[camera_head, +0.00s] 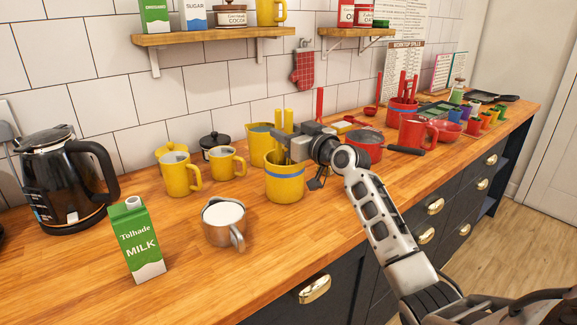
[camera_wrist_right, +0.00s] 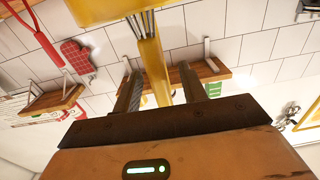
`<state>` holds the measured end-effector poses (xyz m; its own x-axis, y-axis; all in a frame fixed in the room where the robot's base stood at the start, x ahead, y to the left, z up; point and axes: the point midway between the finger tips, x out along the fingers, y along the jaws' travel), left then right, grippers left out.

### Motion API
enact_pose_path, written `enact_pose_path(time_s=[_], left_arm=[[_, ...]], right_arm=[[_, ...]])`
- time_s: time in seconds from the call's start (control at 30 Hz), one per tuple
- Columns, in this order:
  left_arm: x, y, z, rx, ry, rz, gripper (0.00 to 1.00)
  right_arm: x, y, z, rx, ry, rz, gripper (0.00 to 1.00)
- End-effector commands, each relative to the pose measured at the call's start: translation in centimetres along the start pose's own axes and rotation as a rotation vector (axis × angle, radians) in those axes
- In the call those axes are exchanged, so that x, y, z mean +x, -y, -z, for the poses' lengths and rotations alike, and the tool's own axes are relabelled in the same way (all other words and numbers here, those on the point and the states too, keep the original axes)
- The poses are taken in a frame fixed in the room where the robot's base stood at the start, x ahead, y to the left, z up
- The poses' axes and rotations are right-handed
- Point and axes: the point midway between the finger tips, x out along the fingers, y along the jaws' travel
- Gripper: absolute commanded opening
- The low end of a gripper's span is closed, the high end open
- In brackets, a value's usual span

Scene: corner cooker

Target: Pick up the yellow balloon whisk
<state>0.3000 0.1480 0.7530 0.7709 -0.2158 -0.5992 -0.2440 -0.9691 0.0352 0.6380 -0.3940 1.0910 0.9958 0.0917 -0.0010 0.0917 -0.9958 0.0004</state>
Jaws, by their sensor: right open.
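The yellow balloon whisk shows in the right wrist view as a yellow handle (camera_wrist_right: 154,62) with grey wires at its top end. In the head view, yellow handles (camera_head: 288,117) stand up at a yellow pot with a blue band (camera_head: 285,187); I cannot tell which one is the whisk's. My right gripper (camera_head: 278,145) is just above this pot's rim. In the wrist view my right gripper (camera_wrist_right: 158,80) is open, with the handle between its two fingers. The wire end is largely hidden in the head view. My left gripper is not in view.
Another yellow pot (camera_head: 260,145) stands right behind. A red pot (camera_head: 363,147) and red mug (camera_head: 412,135) are to the right.

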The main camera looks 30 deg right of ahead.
Motion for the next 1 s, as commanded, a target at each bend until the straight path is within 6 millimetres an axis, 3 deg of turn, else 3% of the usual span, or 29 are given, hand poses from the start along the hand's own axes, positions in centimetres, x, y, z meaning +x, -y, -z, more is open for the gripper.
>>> enact_pose_path(time_s=[0.07,0.1,0.23,0.67,0.87,1.0], left_arm=[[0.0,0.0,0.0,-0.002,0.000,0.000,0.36],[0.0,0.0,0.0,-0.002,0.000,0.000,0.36],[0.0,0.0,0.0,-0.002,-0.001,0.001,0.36],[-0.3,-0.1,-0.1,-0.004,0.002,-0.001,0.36],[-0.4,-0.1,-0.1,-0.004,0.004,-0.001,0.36],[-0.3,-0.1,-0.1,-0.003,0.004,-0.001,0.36]], right_arm=[[0.0,0.0,0.0,0.000,0.000,0.000,0.42],[0.0,0.0,0.0,0.000,0.000,0.000,0.36],[-0.1,0.0,0.0,0.000,0.000,0.000,0.00],[-0.1,0.0,0.5,0.000,-0.003,0.000,0.00],[-0.1,0.0,2.7,-0.002,-0.006,0.000,0.00],[-0.1,-0.1,5.3,-0.004,-0.007,-0.001,0.00]])
